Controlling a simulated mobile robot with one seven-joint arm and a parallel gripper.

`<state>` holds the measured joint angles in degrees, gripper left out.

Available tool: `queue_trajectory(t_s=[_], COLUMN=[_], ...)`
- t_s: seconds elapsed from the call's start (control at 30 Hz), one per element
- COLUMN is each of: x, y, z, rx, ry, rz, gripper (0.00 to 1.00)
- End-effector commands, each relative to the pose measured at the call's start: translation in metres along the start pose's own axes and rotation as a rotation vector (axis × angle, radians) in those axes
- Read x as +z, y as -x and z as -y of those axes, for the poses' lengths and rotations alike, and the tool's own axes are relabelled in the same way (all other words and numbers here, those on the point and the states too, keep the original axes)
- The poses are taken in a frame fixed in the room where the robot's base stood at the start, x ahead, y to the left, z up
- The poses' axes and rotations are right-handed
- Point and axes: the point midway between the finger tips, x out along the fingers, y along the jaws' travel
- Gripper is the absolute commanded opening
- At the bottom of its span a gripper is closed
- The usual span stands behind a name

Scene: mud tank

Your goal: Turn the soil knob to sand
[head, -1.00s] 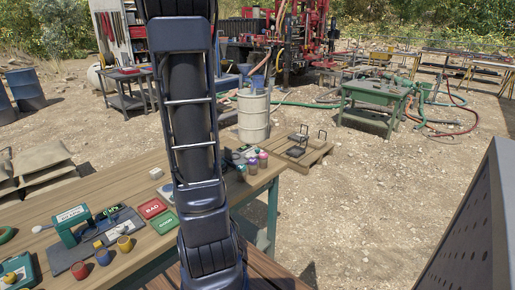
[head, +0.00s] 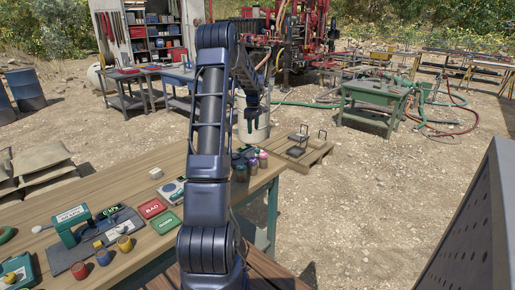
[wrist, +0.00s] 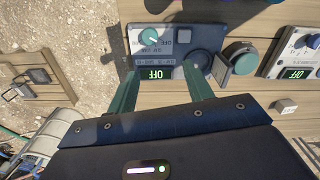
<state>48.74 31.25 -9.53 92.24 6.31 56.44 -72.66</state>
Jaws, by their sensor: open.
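In the wrist view, a dark control box (wrist: 178,48) lies on the wooden table. It carries a teal knob (wrist: 150,37) with a pale pointer, printed labels too small to read for sure, and a lit display (wrist: 157,74) reading OFF, upside down in this view. My gripper (wrist: 160,70) is open and empty. Its two green fingers are spread over the box's near edge, either side of the display, with the knob beyond the tips. Whether they touch the box, I cannot tell.
A pale device (wrist: 297,52) with another OFF display and a round teal-topped item (wrist: 240,55) lie to the right in the wrist view. A small grey block (wrist: 285,106) is nearby.

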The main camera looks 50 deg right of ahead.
Motion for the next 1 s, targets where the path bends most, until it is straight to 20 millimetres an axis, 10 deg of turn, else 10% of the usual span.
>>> queue_trajectory(t_s=[1.0], x=[0.016], y=[-0.12], z=[-0.018], rx=[-0.008], ry=[0.009], rz=[0.01], gripper=[0.51])
